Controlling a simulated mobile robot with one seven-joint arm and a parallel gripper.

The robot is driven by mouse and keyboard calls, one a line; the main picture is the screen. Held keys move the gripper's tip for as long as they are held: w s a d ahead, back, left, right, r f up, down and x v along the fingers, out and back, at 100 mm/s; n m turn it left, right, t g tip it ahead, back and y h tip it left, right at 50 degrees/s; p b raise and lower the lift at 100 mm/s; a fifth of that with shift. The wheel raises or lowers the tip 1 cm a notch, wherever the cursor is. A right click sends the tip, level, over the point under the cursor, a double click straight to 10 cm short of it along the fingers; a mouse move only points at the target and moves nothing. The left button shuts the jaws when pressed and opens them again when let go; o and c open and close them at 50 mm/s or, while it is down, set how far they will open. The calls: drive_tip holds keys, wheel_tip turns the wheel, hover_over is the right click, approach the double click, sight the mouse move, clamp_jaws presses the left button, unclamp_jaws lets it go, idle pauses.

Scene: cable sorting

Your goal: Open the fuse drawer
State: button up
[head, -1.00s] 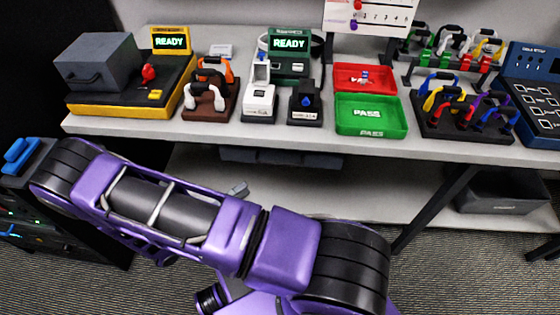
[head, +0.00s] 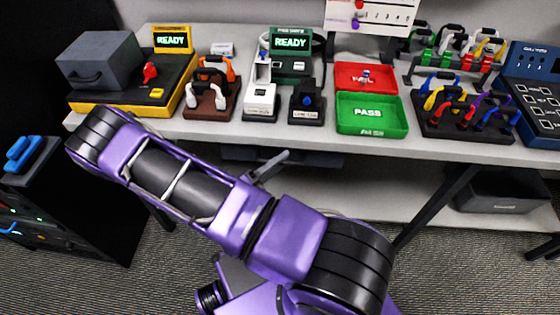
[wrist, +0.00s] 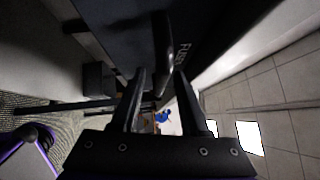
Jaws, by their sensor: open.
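The fuse drawer is a dark front (wrist: 120,22) in the wrist view, with partly visible lettering beginning "FUS". Its dark bar handle (wrist: 163,45) reaches down between my fingertips in the picture; I cannot tell whether the fingers are around it or short of it. My gripper (wrist: 161,76) is open, one finger on either side of the handle, and nothing is held. In the head view the drawer (head: 315,157) is a dim strip under the bench, partly hidden by my arm. Only a grey tip of my gripper (head: 268,166) shows past the arm there.
The bench top (head: 440,149) above carries a yellow-based station (head: 120,107), a green PASS tray (head: 372,112), a red tray (head: 350,75) and cable racks. A lower shelf (head: 370,190) lies below. A dark bin (head: 500,190) stands at the right.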

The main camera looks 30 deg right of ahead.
drive_tip(key=shift+c, duration=0.3)
clamp_jaws()
drive_tip(key=shift+a, duration=0.1)
idle(1.0)
